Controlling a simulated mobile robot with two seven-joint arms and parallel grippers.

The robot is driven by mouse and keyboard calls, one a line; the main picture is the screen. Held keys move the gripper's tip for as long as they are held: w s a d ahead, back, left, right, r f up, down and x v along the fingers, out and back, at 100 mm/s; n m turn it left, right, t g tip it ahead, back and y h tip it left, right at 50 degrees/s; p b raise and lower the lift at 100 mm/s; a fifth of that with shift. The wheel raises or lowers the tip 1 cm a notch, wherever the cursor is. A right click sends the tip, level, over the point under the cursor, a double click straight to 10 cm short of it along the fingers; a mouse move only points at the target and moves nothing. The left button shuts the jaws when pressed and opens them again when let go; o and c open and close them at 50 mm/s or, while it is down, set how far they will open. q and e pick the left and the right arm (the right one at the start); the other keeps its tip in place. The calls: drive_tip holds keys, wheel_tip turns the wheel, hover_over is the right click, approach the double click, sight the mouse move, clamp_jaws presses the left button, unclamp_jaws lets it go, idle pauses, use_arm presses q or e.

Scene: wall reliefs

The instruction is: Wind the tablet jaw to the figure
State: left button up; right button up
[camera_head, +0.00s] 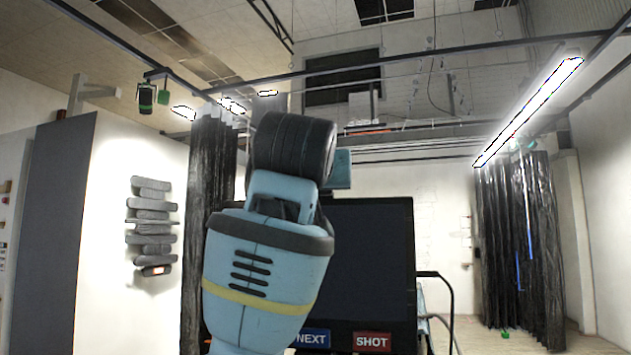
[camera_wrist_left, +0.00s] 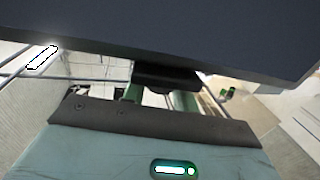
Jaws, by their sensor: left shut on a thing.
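A dark tablet (camera_head: 372,255) stands upright in the middle of the head view, with a blue NEXT label and a red SHOT label along its lower edge. My light blue left arm rises in front and covers its left part. The left hand is mostly hidden behind the arm in that view. In the left wrist view, a large dark panel (camera_wrist_left: 200,35), seemingly the tablet, crosses the top. My left gripper (camera_wrist_left: 165,82) is shut on a small dark piece under its edge, seemingly the tablet jaw (camera_wrist_left: 168,76). My right gripper is not in view.
A relief of stacked grey slabs (camera_head: 151,226) hangs on the white wall at left; no figure can be clearly made out. A dark grey panel (camera_head: 57,235) stands left of it. Black curtains (camera_head: 520,240) hang at right. A black rail (camera_head: 438,300) stands beside the tablet.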

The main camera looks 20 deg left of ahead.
use_arm(q)
drive_tip(key=m+h, duration=0.3)
drive_tip(key=h, duration=0.2)
drive_tip(key=m+g+h, duration=0.1)
drive_tip(key=m+h, duration=0.3)
drive_tip(key=h, duration=0.1)
drive_tip(key=shift+a+h, duration=0.1)
drive_tip(key=shift+h, duration=0.3)
drive_tip(key=m+g+h, duration=0.3)
drive_tip(key=h, duration=0.1)
drive_tip(key=shift+m+h, duration=0.3)
drive_tip(key=shift+h, duration=0.1)
drive_tip(key=shift+m+g+h, duration=1.8)
drive_tip(key=shift+m+g, duration=0.1)
drive_tip(key=shift+g, duration=0.5)
drive_tip(key=shift+g, duration=0.3)
drive_tip(key=o, duration=0.9)
drive_tip(key=shift+o, duration=0.2)
drive_tip(key=v, duration=0.7)
drive_tip(key=shift+s+a, duration=0.2)
drive_tip(key=shift+a, duration=0.05)
